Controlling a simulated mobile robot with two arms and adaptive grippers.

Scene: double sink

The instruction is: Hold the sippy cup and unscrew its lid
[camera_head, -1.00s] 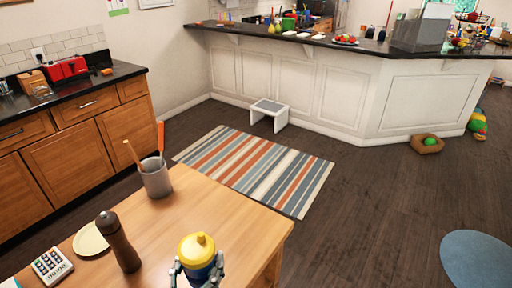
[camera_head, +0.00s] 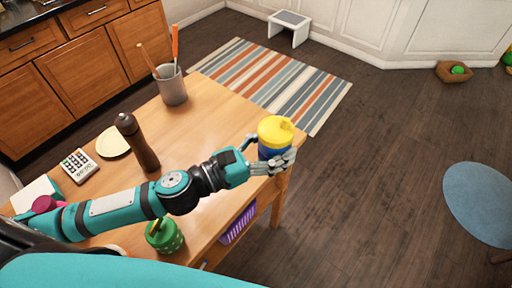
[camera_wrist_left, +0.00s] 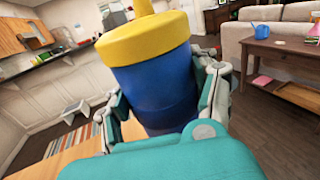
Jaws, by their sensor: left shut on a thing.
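The sippy cup (camera_head: 270,153) has a blue body and a yellow lid (camera_head: 275,130) with a spout. The lid is on the cup. My left gripper (camera_head: 268,160) is shut around the blue body near the right edge of the wooden table. In the left wrist view the blue body (camera_wrist_left: 155,85) stands between the fingers, with the yellow lid (camera_wrist_left: 143,38) above them and free of them. The cup looks roughly upright. I cannot tell from the views whether its base touches the table. My right gripper is not in view.
On the wooden table (camera_head: 215,115) stand a grey utensil crock (camera_head: 172,88), a brown pepper mill (camera_head: 140,146), a pale plate (camera_head: 113,142), a calculator (camera_head: 79,166) and a green pot (camera_head: 164,236). A purple basket (camera_head: 238,224) sits on the shelf below.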

